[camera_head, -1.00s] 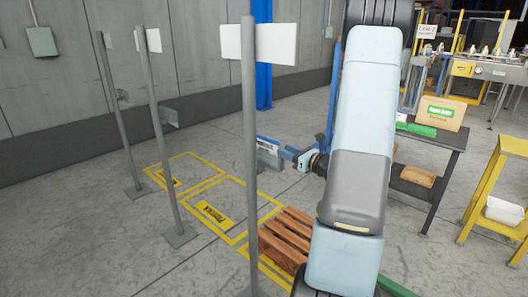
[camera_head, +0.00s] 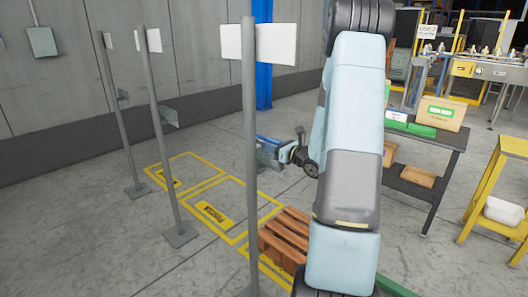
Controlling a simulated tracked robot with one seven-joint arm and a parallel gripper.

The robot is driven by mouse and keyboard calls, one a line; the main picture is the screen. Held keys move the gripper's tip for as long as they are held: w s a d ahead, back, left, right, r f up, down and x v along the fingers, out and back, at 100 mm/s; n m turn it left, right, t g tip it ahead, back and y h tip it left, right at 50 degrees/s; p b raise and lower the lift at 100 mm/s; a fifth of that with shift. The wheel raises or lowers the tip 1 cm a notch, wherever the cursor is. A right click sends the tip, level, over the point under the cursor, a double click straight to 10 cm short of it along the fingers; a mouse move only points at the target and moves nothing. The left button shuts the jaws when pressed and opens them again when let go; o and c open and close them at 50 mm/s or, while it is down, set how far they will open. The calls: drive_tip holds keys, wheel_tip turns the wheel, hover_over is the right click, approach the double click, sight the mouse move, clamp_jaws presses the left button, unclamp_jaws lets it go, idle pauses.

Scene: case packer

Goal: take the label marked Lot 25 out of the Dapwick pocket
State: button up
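Three grey posts carry white signs whose visible faces are blank, so I cannot tell which is Dapwick.
A wooden pallet (camera_head: 284,238) lies on the floor below my arm, near yellow floor markings (camera_head: 215,214). At right stands a dark table (camera_head: 440,144) with a cardboard box (camera_head: 440,123) and green items.

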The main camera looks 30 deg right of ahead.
drive_tip(key=shift+c, duration=0.2)
clamp_jaws()
drive_tip(key=shift+r, duration=0.1)
